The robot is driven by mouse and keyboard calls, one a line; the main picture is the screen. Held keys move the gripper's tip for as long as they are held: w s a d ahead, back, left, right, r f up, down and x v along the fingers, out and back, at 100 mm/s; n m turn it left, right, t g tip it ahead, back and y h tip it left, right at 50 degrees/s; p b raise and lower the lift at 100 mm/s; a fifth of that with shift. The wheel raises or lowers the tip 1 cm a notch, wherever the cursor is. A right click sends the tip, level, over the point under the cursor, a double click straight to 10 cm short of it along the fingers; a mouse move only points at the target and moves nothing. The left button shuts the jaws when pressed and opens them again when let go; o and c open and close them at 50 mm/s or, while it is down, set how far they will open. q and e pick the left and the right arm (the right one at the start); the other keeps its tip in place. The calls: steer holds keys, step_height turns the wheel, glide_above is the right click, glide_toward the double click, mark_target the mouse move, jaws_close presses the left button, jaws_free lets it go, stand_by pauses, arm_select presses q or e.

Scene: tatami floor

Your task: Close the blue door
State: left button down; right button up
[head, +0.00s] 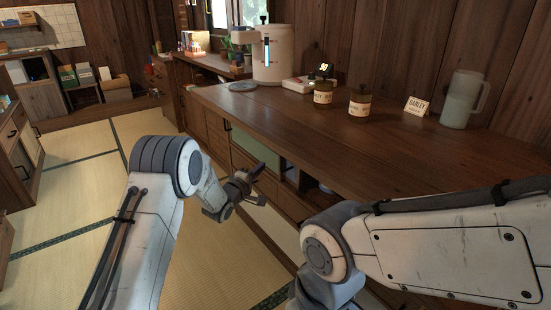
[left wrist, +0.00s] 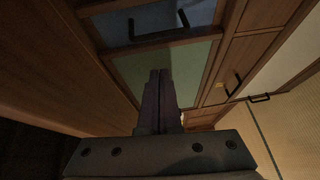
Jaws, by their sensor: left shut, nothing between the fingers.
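In the left wrist view a blue-grey panel (left wrist: 158,17), which looks like the blue door, shows at the top in a wooden frame, with dark handles near it. A pale green panel (left wrist: 188,62) lies beside it, behind my fingers. In the head view the green panel (head: 256,148) is in the front of the long wooden counter, with a dark gap to its right and a small bluish patch (head: 311,183). How far the blue door stands open cannot be told. My left gripper (head: 256,180) is shut and empty, in front of the counter. My right gripper is out of view.
The counter top (head: 330,125) carries jars (head: 360,105), a pitcher (head: 463,100), a sign (head: 417,106) and a white dispenser (head: 272,55). My right arm hides part of the counter front. Tatami floor (head: 75,205) is open to the left.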

arm_select(q)
steer(key=w+d+b, duration=0.4)
steer(key=w+d, duration=0.1)
steer(key=shift+w+d+n+t+h+b, duration=0.2)
steer(key=shift+w+n+t+h+b, duration=0.1)
steer(key=shift+w, duration=0.05)
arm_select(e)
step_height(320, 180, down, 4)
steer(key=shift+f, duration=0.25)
arm_select(q)
steer(key=shift+s+f, duration=0.1)
steer(key=shift+f, duration=0.05)
stand_by(0.5)
